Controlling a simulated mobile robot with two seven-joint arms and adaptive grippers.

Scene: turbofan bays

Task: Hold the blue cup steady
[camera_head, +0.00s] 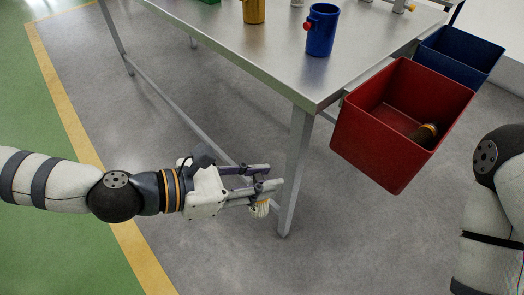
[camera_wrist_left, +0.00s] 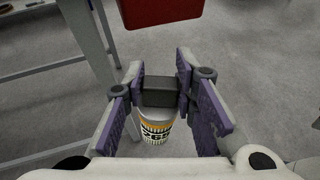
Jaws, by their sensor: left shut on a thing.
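The blue cup (camera_head: 321,32) stands upright on the metal table (camera_head: 240,45) near its right edge, with a red round piece on its left side. My left gripper (camera_head: 268,181) is below and to the left of it, out beside the table leg, not touching the cup. In the left wrist view its fingers (camera_wrist_left: 161,92) are shut on the dark block on top of a white canister (camera_wrist_left: 157,130) with an orange band and dark print. The canister also shows under the fingertips in the head view (camera_head: 260,208). My right gripper is out of view.
A red bin (camera_head: 352,147) hangs at the table's right side, with a dark and orange piece (camera_head: 426,132) inside. A blue bin (camera_head: 462,48) is behind it. A table leg (camera_head: 294,170) is close to my left gripper.

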